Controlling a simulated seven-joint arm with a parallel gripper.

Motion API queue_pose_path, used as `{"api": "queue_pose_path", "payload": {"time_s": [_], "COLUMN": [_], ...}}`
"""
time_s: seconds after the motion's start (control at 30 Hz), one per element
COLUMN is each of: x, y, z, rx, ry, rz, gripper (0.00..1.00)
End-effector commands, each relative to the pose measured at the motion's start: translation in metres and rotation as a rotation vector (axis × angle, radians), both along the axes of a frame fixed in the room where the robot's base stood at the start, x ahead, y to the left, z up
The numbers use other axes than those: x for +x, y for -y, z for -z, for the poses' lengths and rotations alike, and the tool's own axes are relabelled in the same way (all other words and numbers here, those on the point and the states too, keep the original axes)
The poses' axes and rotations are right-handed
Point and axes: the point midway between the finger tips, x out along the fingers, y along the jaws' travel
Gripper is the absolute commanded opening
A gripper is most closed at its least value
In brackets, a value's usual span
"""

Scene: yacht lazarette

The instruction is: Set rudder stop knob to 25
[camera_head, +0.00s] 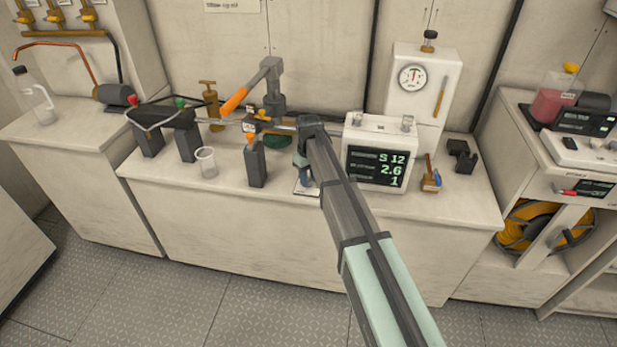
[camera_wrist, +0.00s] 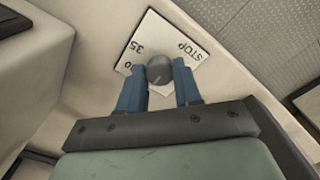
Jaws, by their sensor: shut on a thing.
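The rudder stop knob (camera_wrist: 160,69) is a dark grey round knob on a white plate (camera_wrist: 150,38), seen in the wrist view. The plate carries the word STOP, the number 35 and another mark partly covered by a finger. My gripper (camera_wrist: 160,85) has its two blue fingers on either side of the knob and is shut on it. A small pale pointer shows at the knob's near edge; the value it marks cannot be read. In the head view my gripper (camera_head: 306,172) is at the plate (camera_head: 306,190) near the bench's front edge, and my arm hides most of the knob.
A display box (camera_head: 375,168) reading S 12, 2.6 and 1 stands just right of my arm. A dark post (camera_head: 256,165) and a clear beaker (camera_head: 207,162) stand to the left. An orange-handled lever (camera_head: 236,100) is behind. The bench front at left is clear.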

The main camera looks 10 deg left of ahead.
Motion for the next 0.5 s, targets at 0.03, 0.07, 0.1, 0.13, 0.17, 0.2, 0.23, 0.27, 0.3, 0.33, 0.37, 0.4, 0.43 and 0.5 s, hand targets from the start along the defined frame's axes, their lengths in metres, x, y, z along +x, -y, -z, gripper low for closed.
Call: {"api": "queue_pose_path", "payload": {"time_s": [0.03,0.07,0.1,0.13,0.17,0.2,0.23,0.27,0.3,0.33,0.37,0.4,0.43,0.5], "x": [0.0001,0.0001,0.0001,0.0001,0.0001,0.0001,0.0001,0.0000,0.0001,0.0001,0.0001,0.0001,0.0001,0.0000], "y": [-0.0001,-0.0001,-0.0001,-0.0001,-0.0001,-0.0001,-0.0001,0.0000,-0.0001,-0.0001,-0.0001,-0.0001,-0.0001,0.0000], "z": [-0.0002,-0.0002,-0.0002,-0.0002,-0.0002,-0.0003,-0.0003,-0.0002,-0.0002,-0.0002,-0.0002,-0.0001,-0.0001,-0.0001], "rx": [0.000,0.000,0.000,0.000,0.000,0.000,0.000,0.000,0.000,0.000,0.000,0.000,0.000,0.000], "ry": [0.000,0.000,0.000,0.000,0.000,0.000,0.000,0.000,0.000,0.000,0.000,0.000,0.000,0.000], "rz": [-0.001,-0.001,-0.001,-0.001,-0.001,-0.001,-0.001,-0.001,0.000,0.000,0.000,0.000,0.000,0.000], "gripper": [0.03,0.03,0.03,0.03,0.03,0.36,0.39,0.42,0.46,0.49,0.52,0.55,0.58,0.59]}}
